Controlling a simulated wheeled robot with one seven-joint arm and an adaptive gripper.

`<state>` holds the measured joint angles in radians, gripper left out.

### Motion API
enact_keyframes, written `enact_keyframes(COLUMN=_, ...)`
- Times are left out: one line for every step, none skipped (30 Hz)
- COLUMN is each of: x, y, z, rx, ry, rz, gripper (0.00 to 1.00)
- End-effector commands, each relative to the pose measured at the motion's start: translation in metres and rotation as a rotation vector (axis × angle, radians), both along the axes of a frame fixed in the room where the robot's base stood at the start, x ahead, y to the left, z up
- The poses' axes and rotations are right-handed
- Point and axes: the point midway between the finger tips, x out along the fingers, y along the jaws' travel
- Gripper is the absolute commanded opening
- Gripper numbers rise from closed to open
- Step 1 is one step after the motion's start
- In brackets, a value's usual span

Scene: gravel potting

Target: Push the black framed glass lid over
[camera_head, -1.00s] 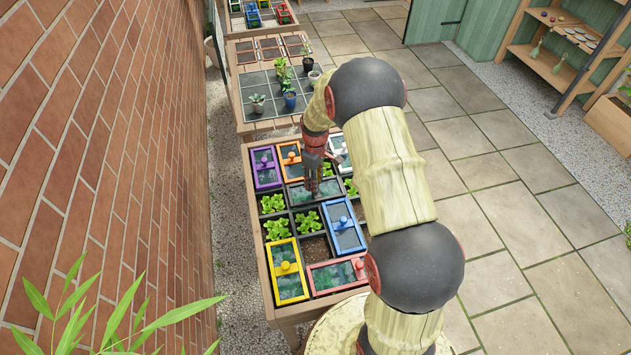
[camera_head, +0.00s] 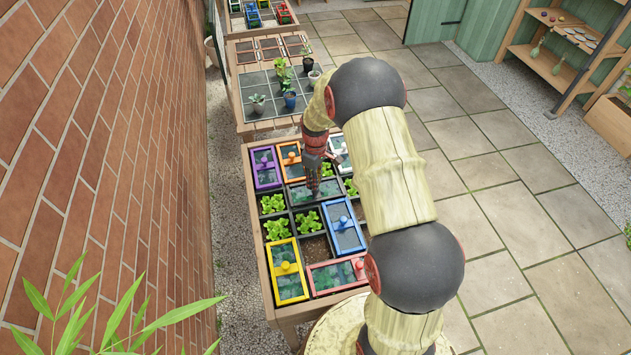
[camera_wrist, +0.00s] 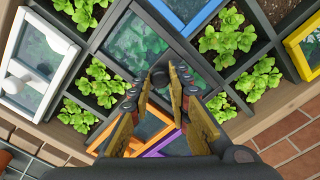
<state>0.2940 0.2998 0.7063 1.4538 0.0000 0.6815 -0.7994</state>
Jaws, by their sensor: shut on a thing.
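The black framed glass lid (camera_head: 299,195) lies over cells in the middle of the planter box, with green leaves showing through its glass. It also shows in the wrist view (camera_wrist: 135,42), running diagonally at the upper middle. My gripper (camera_head: 314,189) reaches down onto this lid from above. In the wrist view, my gripper's fingertips (camera_wrist: 173,78) are close together at the lid's near end.
A blue lid (camera_head: 343,227), a yellow lid (camera_head: 288,271), a red lid (camera_head: 338,275), a purple lid (camera_head: 266,167), an orange lid (camera_head: 291,163) and a white lid (camera_wrist: 38,57) surround it. Open cells hold lettuce (camera_head: 308,221). A brick wall (camera_head: 90,150) stands at left.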

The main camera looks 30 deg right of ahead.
Motion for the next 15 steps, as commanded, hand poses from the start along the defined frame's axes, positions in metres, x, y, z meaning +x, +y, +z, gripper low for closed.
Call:
enact_keyframes(x=0.0, y=0.001, z=0.0, rx=0.0, ry=0.0, rz=0.001, gripper=0.0)
enact_keyframes(x=0.001, y=0.003, z=0.0, rx=0.0, ry=0.0, rz=0.001, gripper=0.0)
enact_keyframes(x=0.002, y=0.007, z=0.0, rx=0.0, ry=0.001, rz=0.002, gripper=0.0)
enact_keyframes(x=0.003, y=0.012, z=0.0, rx=0.0, ry=0.001, rz=0.003, gripper=0.0)
enact_keyframes(x=0.005, y=0.018, z=0.0, rx=0.0, ry=0.001, rz=0.004, gripper=0.0)
enact_keyframes(x=0.008, y=0.027, z=0.001, rx=0.0, ry=0.001, rz=0.005, gripper=0.0)
enact_keyframes(x=0.01, y=0.035, z=0.001, rx=0.0, ry=0.001, rz=0.006, gripper=0.0)
enact_keyframes(x=0.012, y=0.043, z=0.001, rx=0.0, ry=0.001, rz=0.007, gripper=0.0)
enact_keyframes(x=0.015, y=0.054, z=0.001, rx=0.0, ry=0.001, rz=0.007, gripper=0.0)
enact_keyframes(x=0.017, y=0.061, z=0.001, rx=0.0, ry=0.001, rz=0.007, gripper=0.0)
enact_keyframes(x=0.019, y=0.069, z=0.001, rx=0.0, ry=0.001, rz=0.006, gripper=0.0)
enact_keyframes(x=0.022, y=0.077, z=0.001, rx=0.0, ry=0.001, rz=0.006, gripper=0.0)
enact_keyframes(x=0.024, y=0.083, z=0.001, rx=0.0, ry=0.001, rz=0.005, gripper=0.0)
enact_keyframes(x=0.025, y=0.089, z=0.0, rx=0.0, ry=0.001, rz=0.005, gripper=0.0)
enact_keyframes(x=0.027, y=0.094, z=0.0, rx=0.0, ry=0.001, rz=0.004, gripper=0.0)
